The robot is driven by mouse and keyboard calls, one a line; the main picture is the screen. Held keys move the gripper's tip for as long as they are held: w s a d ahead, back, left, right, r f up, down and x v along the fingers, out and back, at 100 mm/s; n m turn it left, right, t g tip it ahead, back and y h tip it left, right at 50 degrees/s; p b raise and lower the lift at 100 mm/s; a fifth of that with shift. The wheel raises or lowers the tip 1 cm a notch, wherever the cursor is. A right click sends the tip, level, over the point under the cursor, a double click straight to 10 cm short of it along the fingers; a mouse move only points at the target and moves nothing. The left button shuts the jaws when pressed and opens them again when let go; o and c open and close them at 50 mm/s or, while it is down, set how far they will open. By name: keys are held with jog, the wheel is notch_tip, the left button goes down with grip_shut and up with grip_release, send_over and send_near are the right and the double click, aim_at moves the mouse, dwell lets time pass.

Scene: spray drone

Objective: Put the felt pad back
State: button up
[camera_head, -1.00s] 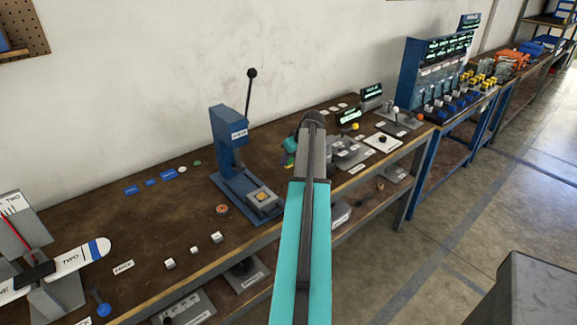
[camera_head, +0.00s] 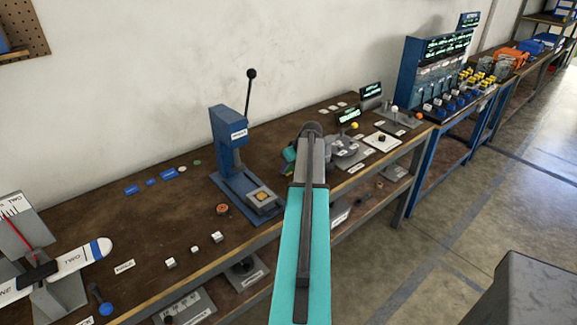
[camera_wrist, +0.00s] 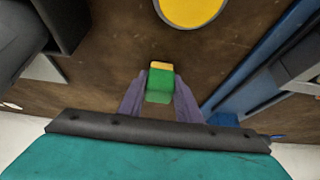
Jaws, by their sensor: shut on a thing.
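My gripper (camera_wrist: 160,97) is shut on a small green block with a yellow end (camera_wrist: 160,84). This may be the felt pad, but its material cannot be told. The purple fingers press on its two sides, above the brown bench top. In the head view, my gripper (camera_head: 288,161) is partly hidden by my arm, to the right of the blue lever press (camera_head: 226,150). A small green disc (camera_head: 197,162) and a white disc (camera_head: 182,168) lie on the bench left of the press.
A yellow round face with a grey rim (camera_wrist: 192,10) shows at the wrist view's top edge. Blue labels (camera_head: 131,190), white cubes (camera_head: 171,263) and a red-brown round piece (camera_head: 222,209) lie on the bench (camera_head: 120,225). Small displays (camera_head: 347,115) stand right of my arm.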

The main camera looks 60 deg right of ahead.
jog(key=shift+f, duration=0.2)
jog(key=o, duration=0.9)
jog(key=shift+o, duration=0.2)
jog(key=shift+r, duration=0.15)
jog(key=shift+r, duration=0.1)
jog(key=b+v, duration=0.2)
jog(key=v, duration=1)
jog(key=shift+b, duration=0.35)
jog(key=shift+w, duration=0.1)
